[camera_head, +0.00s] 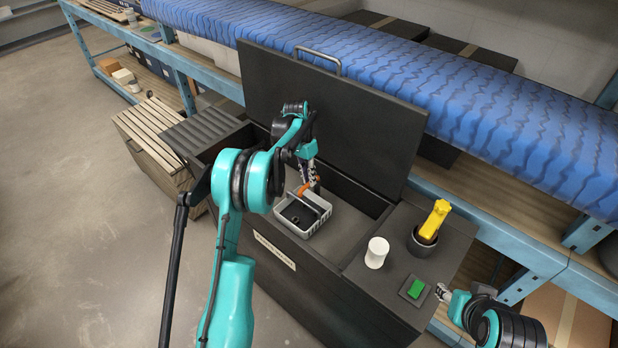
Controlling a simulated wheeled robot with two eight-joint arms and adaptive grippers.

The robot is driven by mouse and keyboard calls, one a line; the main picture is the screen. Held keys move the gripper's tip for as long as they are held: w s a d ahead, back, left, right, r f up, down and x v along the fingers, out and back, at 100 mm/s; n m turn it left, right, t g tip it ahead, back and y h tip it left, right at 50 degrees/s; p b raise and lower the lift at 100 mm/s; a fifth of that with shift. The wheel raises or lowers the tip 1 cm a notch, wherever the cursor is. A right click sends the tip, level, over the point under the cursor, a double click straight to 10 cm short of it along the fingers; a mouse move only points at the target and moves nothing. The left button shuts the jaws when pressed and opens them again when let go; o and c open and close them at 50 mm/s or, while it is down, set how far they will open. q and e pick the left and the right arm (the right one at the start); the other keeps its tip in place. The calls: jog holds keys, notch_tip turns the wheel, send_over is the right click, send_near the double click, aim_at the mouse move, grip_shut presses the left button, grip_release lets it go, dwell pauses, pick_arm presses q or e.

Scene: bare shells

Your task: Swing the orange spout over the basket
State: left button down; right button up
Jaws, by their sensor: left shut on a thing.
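The orange spout (303,189) is a small orange piece above the far part of the grey basket (318,226). My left gripper (313,181) comes down from above and is shut on the spout, hiding part of it. The basket sits inside the open black chest (345,228), with dark contents in it. From this angle I cannot tell how far over the basket the spout reaches. My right gripper (441,291) is at the lower right, beside the green button; its fingers are too small to read.
On the chest's right top stand a white cylinder (376,253), a dark cup (423,242) with a yellow object (435,219), and a green button (416,289). The raised black lid (350,110) stands behind. A slatted wooden crate (150,135) is at left. Open floor lies left.

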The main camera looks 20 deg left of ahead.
pick_arm(q)
jog(key=c, duration=1.5)
grip_release()
jog(key=shift+c, duration=0.2)
notch_tip(320, 180, up, 12)
jog(key=a, duration=0.2)
jog(key=shift+w+a, duration=0.15)
jog(key=shift+w, duration=0.3)
jog(key=shift+f, duration=0.1)
